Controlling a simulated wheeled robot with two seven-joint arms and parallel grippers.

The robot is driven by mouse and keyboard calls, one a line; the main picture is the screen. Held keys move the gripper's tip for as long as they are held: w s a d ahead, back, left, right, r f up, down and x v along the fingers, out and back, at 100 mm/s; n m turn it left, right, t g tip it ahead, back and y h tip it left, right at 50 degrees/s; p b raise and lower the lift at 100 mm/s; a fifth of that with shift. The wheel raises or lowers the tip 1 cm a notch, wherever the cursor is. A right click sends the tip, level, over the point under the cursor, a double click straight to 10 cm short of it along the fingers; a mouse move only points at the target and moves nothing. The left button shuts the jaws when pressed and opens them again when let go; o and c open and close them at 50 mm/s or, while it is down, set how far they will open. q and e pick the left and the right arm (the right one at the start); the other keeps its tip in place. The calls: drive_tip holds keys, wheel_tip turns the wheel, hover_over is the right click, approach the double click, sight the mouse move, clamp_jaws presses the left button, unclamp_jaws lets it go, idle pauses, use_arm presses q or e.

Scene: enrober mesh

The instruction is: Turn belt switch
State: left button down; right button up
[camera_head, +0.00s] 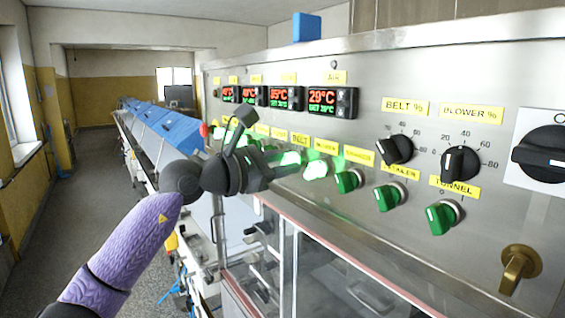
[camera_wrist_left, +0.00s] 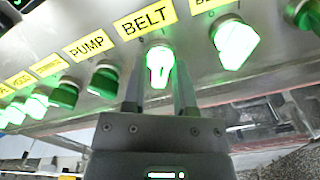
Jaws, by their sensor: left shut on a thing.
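The belt switch (camera_wrist_left: 160,66) is a green rotary knob under the yellow BELT label (camera_wrist_left: 146,21) in the left wrist view, and it glows bright. In the head view the belt switch (camera_head: 291,158) glows just past my fingers. My left gripper (camera_wrist_left: 159,84) is shut on this knob, with one dark finger on each side. In the head view my left gripper (camera_head: 277,162) reaches the panel from the left and hides some knobs behind it. My right gripper is in neither view.
Right of the belt switch sits another lit knob (camera_wrist_left: 235,42); the unlit pump knob (camera_wrist_left: 104,80) is on its left. The steel panel (camera_head: 480,150) also carries black dials (camera_head: 461,163), temperature displays (camera_head: 329,101) and a brass handle (camera_head: 519,268). A glazed cabinet lies below.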

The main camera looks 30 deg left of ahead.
use_arm(q)
drive_tip(key=shift+n, duration=0.3)
drive_tip(key=n+p, duration=0.1)
drive_tip(key=n, duration=0.4)
drive_tip(key=shift+n, duration=0.3)
drive_tip(key=n+p, duration=0.2)
drive_tip(key=n, duration=0.3)
drive_tip(key=shift+n, duration=0.4)
drive_tip(key=c, duration=0.6)
unclamp_jaws()
drive_tip(key=shift+c, duration=0.2)
drive_tip(key=shift+s, duration=0.1)
